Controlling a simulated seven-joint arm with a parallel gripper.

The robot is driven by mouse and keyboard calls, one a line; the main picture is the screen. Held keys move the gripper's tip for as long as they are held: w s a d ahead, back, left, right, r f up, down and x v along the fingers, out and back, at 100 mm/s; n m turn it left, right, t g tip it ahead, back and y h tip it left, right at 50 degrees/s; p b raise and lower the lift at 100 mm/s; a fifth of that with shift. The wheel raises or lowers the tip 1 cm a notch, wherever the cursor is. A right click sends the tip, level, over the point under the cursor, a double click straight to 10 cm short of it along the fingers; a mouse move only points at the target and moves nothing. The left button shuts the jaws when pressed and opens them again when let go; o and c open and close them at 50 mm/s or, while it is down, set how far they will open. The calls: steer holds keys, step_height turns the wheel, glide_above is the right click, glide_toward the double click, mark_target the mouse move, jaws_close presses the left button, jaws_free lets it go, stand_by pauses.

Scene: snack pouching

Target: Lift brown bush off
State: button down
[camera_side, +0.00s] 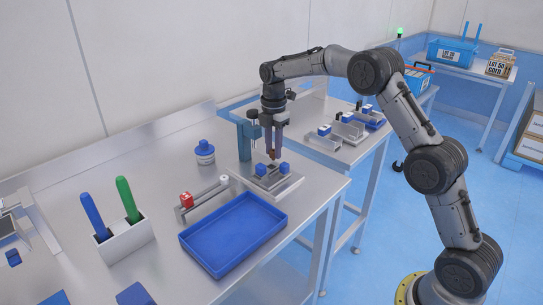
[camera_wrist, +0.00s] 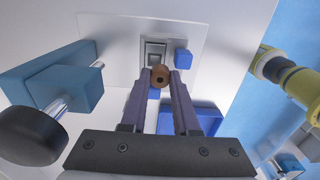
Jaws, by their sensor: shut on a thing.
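The brown bush (camera_wrist: 160,76) is a short round piece with a dark hole, held between the two fingertips of my gripper (camera_wrist: 162,78) in the wrist view. In the side view my gripper (camera_side: 271,152) points down over a grey metal fixture (camera_side: 286,185), with the bush small and partly hidden at its tips. Two blue blocks, one left (camera_side: 260,170) and one right (camera_side: 286,169), are on the fixture. A square grey seat (camera_wrist: 155,52) shows just beyond the bush in the wrist view. I cannot tell whether the bush touches the fixture.
A blue-grey upright post (camera_side: 244,143) stands close to my gripper's left.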

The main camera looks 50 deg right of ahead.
steer(key=s+a+r, duration=0.2)
steer(key=s+r, duration=0.6)
steer(key=s, duration=0.5)
steer(key=shift+r, duration=0.4)
